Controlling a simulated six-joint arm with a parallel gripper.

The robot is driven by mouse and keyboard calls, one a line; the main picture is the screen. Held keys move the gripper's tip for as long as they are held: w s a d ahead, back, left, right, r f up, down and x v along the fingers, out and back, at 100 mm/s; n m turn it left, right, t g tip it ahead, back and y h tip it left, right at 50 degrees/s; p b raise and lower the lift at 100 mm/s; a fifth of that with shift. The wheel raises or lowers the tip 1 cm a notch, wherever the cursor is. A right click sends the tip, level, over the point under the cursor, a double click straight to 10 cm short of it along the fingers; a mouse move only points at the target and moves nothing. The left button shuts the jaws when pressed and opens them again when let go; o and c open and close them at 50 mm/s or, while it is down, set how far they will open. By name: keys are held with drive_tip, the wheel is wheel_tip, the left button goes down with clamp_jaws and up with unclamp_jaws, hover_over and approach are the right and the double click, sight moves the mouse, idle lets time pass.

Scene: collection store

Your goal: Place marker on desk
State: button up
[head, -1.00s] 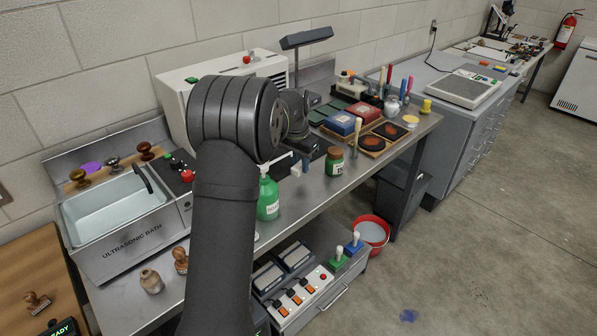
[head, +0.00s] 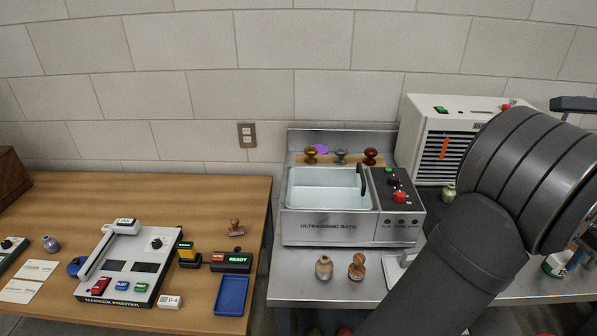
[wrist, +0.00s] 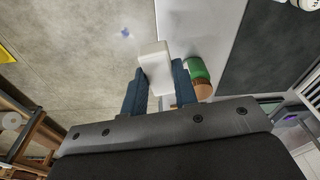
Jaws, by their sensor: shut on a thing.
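My gripper (wrist: 158,88) shows in the wrist view with its two blue fingers shut on a small white block (wrist: 155,62). The block looks like a marker; no lettering shows on its visible face. In the head view my arm fills the right side and the gripper end is out of sight. The wooden desk (head: 110,195) is at the left. On it stands the marker printer (head: 125,265), with a white tag reading D-4 (head: 170,302) at its front right corner and an empty blue tray (head: 231,296) further right.
A gap separates the desk from the metal bench (head: 310,291) with the ultrasonic bath (head: 330,229). A green jar (wrist: 199,70) is close beside my right finger. The desk's back is clear.

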wheel_tip(320, 180, up, 10)
drive_tip(key=w+a, duration=0.7)
drive_tip(key=a, duration=0.4)
drive_tip(key=w+a, duration=0.8)
drive_tip(key=a, duration=0.3)
drive_tip(key=w+a, duration=0.7)
drive_tip(key=a, duration=0.5)
drive_tip(key=m, duration=0.2)
hover_over(197, 287)
drive_tip(key=f, duration=3.2)
drive_tip(key=shift+a+f, duration=0.1)
drive_tip(key=shift+a, duration=0.1)
drive_tip(key=shift+f, duration=1.95)
